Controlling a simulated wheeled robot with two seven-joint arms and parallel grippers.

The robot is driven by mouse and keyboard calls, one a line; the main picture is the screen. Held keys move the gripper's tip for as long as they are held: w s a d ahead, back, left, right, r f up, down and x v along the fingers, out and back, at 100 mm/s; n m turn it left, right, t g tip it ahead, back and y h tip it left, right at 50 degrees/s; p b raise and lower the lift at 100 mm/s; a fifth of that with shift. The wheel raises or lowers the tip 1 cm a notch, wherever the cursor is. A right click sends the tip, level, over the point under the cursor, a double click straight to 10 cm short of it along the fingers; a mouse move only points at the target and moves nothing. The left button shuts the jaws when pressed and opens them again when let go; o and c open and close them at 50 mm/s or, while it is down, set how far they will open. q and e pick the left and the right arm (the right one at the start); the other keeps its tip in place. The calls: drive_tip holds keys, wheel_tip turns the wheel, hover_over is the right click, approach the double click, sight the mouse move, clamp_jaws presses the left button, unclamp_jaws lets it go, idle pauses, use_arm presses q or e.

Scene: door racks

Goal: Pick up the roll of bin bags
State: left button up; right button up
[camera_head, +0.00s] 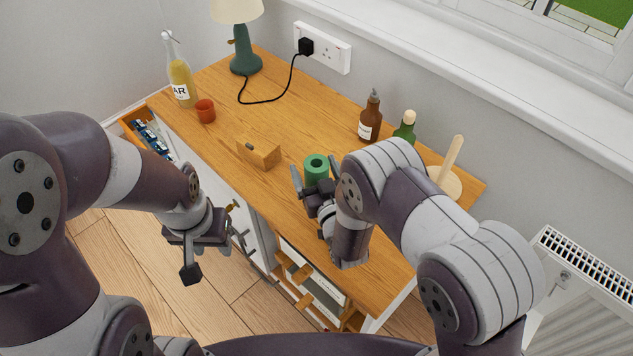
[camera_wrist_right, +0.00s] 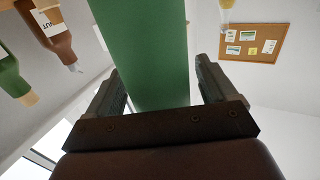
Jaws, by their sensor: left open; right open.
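The roll of bin bags (camera_head: 316,168) is a green cylinder with a hole in its top end, standing upright on the wooden cabinet top. In the right wrist view the green roll (camera_wrist_right: 145,50) fills the middle of the picture, between the two fingers. My right gripper (camera_head: 308,190) is open at the near side of the roll, with its fingers on either side; the right wrist view shows a gap to the right finger. Its open fingers also show there (camera_wrist_right: 160,90). My left gripper (camera_head: 215,262) is open and empty, in front of the cabinet, away from the roll.
A wooden box (camera_head: 259,153) lies left of the roll. A red cup (camera_head: 205,111), a yellow bottle (camera_head: 181,84) and a lamp (camera_head: 244,58) stand further left. Brown (camera_head: 370,117) and green (camera_head: 405,128) bottles stand behind. An open drawer (camera_head: 148,133) is at the left end.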

drive_tip(key=shift+w+a, duration=0.15)
drive_tip(key=shift+w, duration=0.4)
drive_tip(key=shift+s, duration=0.1)
drive_tip(key=c, duration=1.1)
drive_tip(key=shift+c, duration=0.2)
